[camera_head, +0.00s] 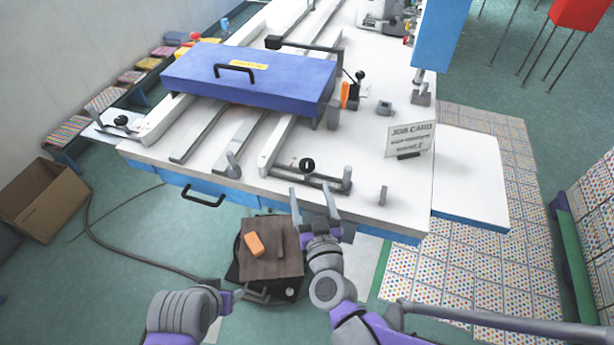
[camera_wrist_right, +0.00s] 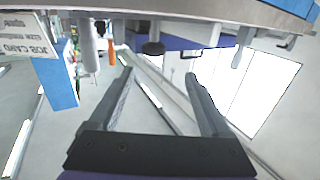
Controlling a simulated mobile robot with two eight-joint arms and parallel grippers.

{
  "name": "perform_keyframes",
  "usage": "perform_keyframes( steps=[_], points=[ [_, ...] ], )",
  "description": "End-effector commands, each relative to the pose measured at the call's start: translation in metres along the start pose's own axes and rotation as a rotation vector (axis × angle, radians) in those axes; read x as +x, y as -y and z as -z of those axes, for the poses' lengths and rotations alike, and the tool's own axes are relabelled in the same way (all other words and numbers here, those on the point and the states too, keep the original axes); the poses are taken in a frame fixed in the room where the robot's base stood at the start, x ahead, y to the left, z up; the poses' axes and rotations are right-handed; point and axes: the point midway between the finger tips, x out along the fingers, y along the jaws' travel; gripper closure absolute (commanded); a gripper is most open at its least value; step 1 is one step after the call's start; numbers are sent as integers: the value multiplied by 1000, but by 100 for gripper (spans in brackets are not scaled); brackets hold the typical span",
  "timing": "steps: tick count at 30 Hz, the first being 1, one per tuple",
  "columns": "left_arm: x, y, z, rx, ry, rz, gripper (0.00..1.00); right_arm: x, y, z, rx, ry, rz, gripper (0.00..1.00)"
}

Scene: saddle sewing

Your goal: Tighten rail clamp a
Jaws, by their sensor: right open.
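A clamp with a round black knob (camera_head: 307,165) sits at the near end of the right rail (camera_head: 272,145), at the table's front edge. A similar black knob (camera_head: 121,120) is at the left rail's near end; I see no label telling which clamp is a. My right gripper (camera_head: 313,191) is open and empty, just in front of the nearer clamp, its fingers pointing at it and apart from the knob. In the right wrist view a dark knob (camera_wrist_right: 153,47) shows beyond the open fingers.
A blue box-like carriage (camera_head: 250,78) with a black handle spans the rails. A job card (camera_head: 410,140) stands on the table's right. A stool (camera_head: 262,262) with an orange block (camera_head: 254,244) stands below the front edge. A cardboard box (camera_head: 45,200) is at the left.

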Motion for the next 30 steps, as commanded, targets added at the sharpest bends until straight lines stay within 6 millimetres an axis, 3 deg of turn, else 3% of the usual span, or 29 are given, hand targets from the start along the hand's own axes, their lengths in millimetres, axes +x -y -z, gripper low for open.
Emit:
perform_keyframes(
  steps=[3, 8, 21, 30],
  points=[
    [6, 0, -3, 0, 2, 0, 43, 1, -1, -14, -1, -19, -61, 19],
    [6, 0, -3, 0, 2, 0, 43, 8, -5, -16, -5, -23, -88, 19],
    [0, 0, 0, 0, 0, 0, 43, 85, -12, -13, -5, -23, -87, 19],
    [-2, 0, 1, 0, -1, 0, 43, 108, -14, -12, -4, -22, -85, 19]
  ],
)
